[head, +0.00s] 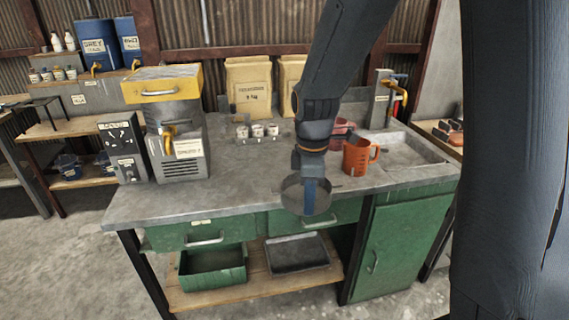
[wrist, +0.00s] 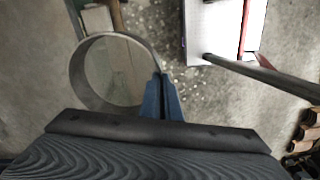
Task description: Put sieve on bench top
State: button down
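The sieve (head: 291,194) is a round grey metal ring in the head view, in line with the bench's front edge and overlapping a green drawer front. In the wrist view the sieve (wrist: 82,82) shows as an open ring at left. My gripper (head: 309,208) has blue fingers (wrist: 162,100) closed together at the sieve's rim, and it holds the sieve. The bench top (head: 240,185) is a grey slab over green drawers. I cannot tell the exact gap between the sieve and the bench edge.
An orange jug (head: 356,157) and a pink one (head: 342,130) stand right of my arm, by a sink basin (head: 412,150). Small white-topped jars (head: 257,131) stand behind. A yellow-topped grey machine (head: 176,125) stands at left. The bench's front left is clear.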

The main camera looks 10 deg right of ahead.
aim_at(281, 166)
jog(key=i, duration=1.1)
jog(key=u, duration=0.05)
